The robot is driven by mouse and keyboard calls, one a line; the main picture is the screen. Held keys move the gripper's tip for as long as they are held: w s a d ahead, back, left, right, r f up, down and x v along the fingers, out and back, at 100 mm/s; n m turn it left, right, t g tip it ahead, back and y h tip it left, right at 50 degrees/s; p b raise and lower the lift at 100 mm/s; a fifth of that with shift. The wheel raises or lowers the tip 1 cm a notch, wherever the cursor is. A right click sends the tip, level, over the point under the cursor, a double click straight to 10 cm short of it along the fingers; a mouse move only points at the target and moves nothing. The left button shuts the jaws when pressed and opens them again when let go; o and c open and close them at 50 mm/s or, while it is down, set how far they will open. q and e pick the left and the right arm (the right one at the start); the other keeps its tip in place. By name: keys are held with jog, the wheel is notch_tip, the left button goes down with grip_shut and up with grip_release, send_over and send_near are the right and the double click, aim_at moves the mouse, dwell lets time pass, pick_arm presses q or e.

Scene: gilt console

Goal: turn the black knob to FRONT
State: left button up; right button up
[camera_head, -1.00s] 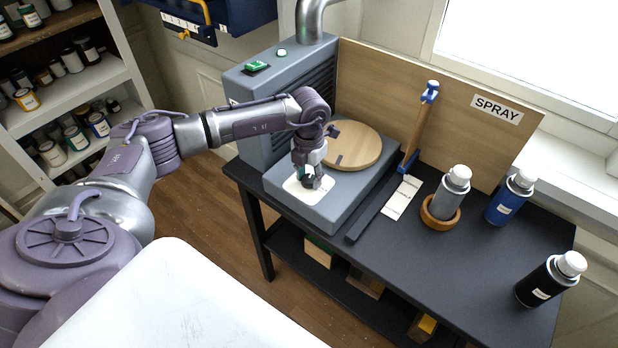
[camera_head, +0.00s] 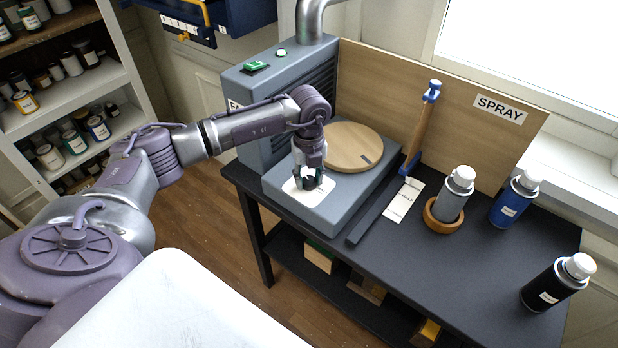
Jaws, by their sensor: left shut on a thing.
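My left gripper (camera_head: 309,182) points down at the white dial plate (camera_head: 291,190) on the front of the grey machine base. It is shut on the black knob, which is mostly hidden between and behind the dark fingers. The lettering on the plate is too small to read and partly covered, so I cannot tell the knob's pointing direction. The round wooden turntable (camera_head: 345,147) sits behind the gripper on the same base, with a small dark mark at its right front. My right gripper is not in view.
A wooden post with blue ends (camera_head: 421,130) stands right of the base. A grey spray can (camera_head: 452,198) in a wooden ring, a blue can (camera_head: 510,203) and a black can (camera_head: 550,287) stand on the black table (camera_head: 430,275). A SPRAY board (camera_head: 460,130) closes the back.

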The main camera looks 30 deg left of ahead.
aim_at(309, 179)
pick_arm(q)
jog(key=shift+w+r+n, duration=0.1)
jog(key=shift+n, duration=1.8)
jog(key=o, duration=1.1)
jog(key=shift+o, duration=0.2)
notch_tip(309, 179, up, 12)
